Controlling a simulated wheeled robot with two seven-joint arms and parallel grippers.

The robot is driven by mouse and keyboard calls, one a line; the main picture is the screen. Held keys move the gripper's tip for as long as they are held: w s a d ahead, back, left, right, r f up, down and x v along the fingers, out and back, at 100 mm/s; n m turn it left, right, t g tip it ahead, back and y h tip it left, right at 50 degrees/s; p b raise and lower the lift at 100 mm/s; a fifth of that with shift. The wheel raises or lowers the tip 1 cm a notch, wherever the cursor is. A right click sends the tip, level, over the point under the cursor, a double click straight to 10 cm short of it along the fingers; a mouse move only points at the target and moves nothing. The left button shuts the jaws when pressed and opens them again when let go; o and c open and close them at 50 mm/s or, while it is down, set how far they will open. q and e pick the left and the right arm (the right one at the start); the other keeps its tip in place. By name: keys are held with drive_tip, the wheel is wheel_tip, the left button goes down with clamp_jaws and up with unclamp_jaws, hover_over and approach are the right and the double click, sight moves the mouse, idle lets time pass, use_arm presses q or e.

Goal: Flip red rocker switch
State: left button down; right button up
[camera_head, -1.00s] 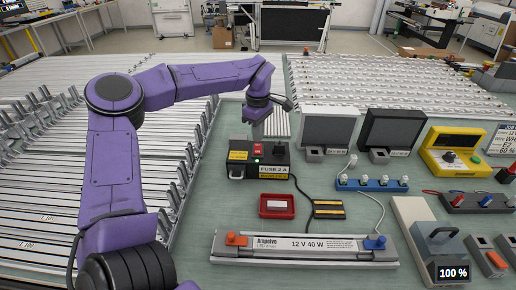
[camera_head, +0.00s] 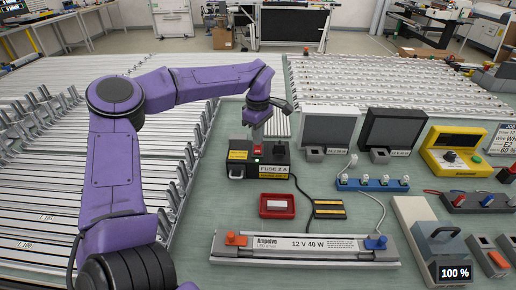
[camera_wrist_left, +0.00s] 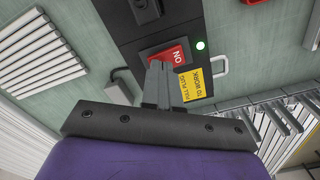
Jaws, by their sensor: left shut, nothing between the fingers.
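The red rocker switch (camera_head: 257,150) sits on top of a black box (camera_head: 282,158) labelled FUSE 2 A. In the left wrist view the red rocker (camera_wrist_left: 176,52) shows upside-down ON lettering, and a small green light (camera_wrist_left: 200,45) glows beside it. My left gripper (camera_head: 257,142) is shut and empty, pointing down at the switch. In the left wrist view the closed fingertips (camera_wrist_left: 157,66) overlap the rocker's near edge and hide part of it. I cannot tell for sure whether they touch it. My right gripper is not in view.
A red tray (camera_head: 277,214) and an LED driver bar (camera_head: 215,247) lie in front of the box. A blue terminal strip (camera_head: 371,185) and display boxes stand to the right. Metal rails fill the left side. Green mat around the box is partly free.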

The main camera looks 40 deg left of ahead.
use_arm(q)
drive_tip(key=shift+f, duration=0.55)
drive_tip(key=shift+r, duration=0.1)
wheel_tip(320, 180, up, 7)
drive_tip(key=p, duration=0.7)
idle(0.6)
